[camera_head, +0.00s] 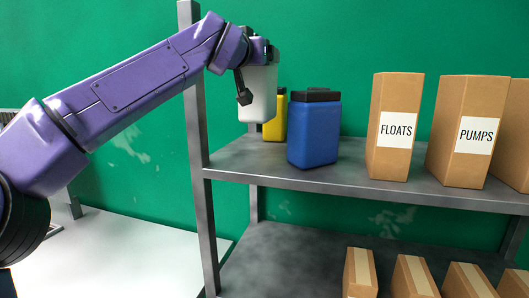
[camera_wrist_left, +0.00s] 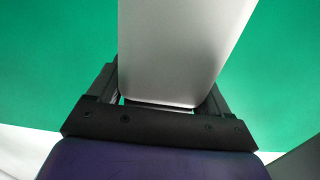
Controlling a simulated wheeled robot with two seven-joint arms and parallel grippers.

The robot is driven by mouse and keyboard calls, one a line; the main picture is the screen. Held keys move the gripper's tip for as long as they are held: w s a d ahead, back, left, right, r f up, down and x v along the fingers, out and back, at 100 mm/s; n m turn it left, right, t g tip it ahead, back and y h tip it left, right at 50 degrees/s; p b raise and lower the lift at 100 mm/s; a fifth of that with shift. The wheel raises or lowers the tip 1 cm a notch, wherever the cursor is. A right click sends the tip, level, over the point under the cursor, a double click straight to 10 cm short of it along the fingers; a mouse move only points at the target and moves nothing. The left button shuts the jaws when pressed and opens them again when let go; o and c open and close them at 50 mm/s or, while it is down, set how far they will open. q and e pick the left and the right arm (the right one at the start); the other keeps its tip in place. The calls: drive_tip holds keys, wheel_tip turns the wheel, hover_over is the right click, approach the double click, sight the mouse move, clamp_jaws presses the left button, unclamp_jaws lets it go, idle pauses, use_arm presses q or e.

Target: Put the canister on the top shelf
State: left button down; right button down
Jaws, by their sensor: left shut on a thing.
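A white-grey canister (camera_head: 258,97) is held by my left gripper (camera_head: 266,56), high at the left end of the shelf unit. In the left wrist view the canister (camera_wrist_left: 180,50) fills the space between the two fingers of the gripper (camera_wrist_left: 168,98), and the jaws are shut on it. The top shelf (camera_head: 350,186) is a grey metal board. The canister hangs near the left post, in front of part of a yellow canister. Whether its base touches the shelf cannot be told. My right gripper is in neither view.
A yellow canister (camera_head: 275,121) and a blue canister (camera_head: 314,132) stand on the top shelf. Boxes marked FLOATS (camera_head: 394,155) and PUMPS (camera_head: 462,160) stand to the right. Small boxes (camera_head: 360,275) sit below. The left post (camera_head: 197,130) rises close to my arm.

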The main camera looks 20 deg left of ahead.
sight(248, 85)
use_arm(q)
drive_tip(key=f, duration=0.1)
drive_tip(key=f+b, duration=0.2)
drive_tip(key=shift+s+a+f, duration=0.2)
drive_tip(key=shift+s+a, duration=0.05)
drive_tip(key=shift+a, duration=0.05)
drive_tip(key=s+f+b, duration=0.1)
drive_tip(key=s+f, duration=0.1)
drive_tip(key=f, duration=0.1)
drive_tip(key=shift+b, duration=0.35)
drive_tip(key=f, duration=0.1)
drive_tip(key=w+f+b, duration=0.1)
drive_tip(key=f, duration=0.1)
drive_tip(key=shift+w+d, duration=0.1)
drive_tip(key=shift+d, duration=0.05)
drive_tip(key=shift+w, duration=0.2)
drive_tip(key=shift+s, duration=0.4)
drive_tip(key=shift+c, duration=0.5)
unclamp_jaws()
drive_tip(key=shift+o, duration=0.5)
drive_tip(key=shift+w+f, duration=0.1)
drive_tip(key=shift+w, duration=0.05)
drive_tip(key=shift+s, duration=0.2)
drive_tip(key=s+b, duration=0.3)
drive_tip(key=s, duration=0.8)
drive_tip(key=shift+s+a+b, duration=0.2)
drive_tip(key=shift+s+b, duration=0.15)
drive_tip(key=shift+a, duration=0.1)
